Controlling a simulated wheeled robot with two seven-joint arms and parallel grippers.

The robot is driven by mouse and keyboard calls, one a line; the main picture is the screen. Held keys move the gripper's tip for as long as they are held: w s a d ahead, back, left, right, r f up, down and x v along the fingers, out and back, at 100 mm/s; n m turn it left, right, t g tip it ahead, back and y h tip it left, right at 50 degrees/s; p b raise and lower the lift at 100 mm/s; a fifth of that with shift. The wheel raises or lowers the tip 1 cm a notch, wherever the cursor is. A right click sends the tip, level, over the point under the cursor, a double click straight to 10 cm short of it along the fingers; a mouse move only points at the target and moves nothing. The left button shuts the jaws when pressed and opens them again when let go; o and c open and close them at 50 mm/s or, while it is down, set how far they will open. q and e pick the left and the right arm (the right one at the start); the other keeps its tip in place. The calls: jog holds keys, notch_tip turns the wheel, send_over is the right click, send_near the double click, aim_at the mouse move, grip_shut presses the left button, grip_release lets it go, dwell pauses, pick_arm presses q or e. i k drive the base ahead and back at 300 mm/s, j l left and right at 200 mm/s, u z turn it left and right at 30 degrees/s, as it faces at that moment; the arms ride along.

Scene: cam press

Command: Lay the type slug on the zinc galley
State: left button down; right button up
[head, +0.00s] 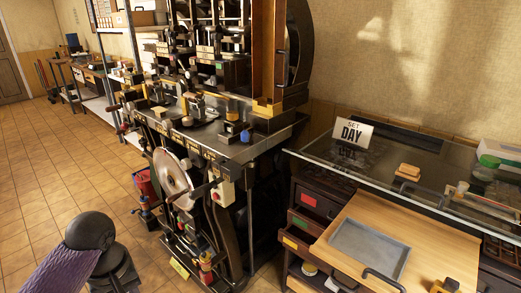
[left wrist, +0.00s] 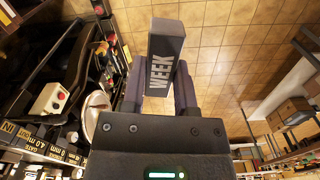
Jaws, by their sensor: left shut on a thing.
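My left gripper (left wrist: 159,88) is shut on the type slug (left wrist: 165,45), a dark grey block with WEEK in pale letters on its side. The slug stands out past the fingertips, with the tiled floor behind it. In the head view part of my left arm shows at the lower left, but the slug cannot be made out there. The zinc galley (head: 344,262), a shallow grey tray, lies on a light wooden board (head: 420,235) at the lower right. It looks empty, and the slug is well apart from it. My right gripper is not in view.
A large black casting machine (head: 225,145) stands in the middle, left of the galley. A glass-topped counter (head: 400,165) behind the board bears a SET DAY sign (head: 353,131). A dark curved handle (head: 384,279) is at the board's front. Open tiled floor lies left.

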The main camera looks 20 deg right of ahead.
aim_at(356, 236)
jog(key=i+l+z, duration=0.15)
jog(key=l+z, duration=0.3)
jog(key=i+l+z, duration=0.2)
jog(key=l+z, duration=0.3)
jog(key=i+l+z, duration=0.25)
jog(key=z, duration=0.2)
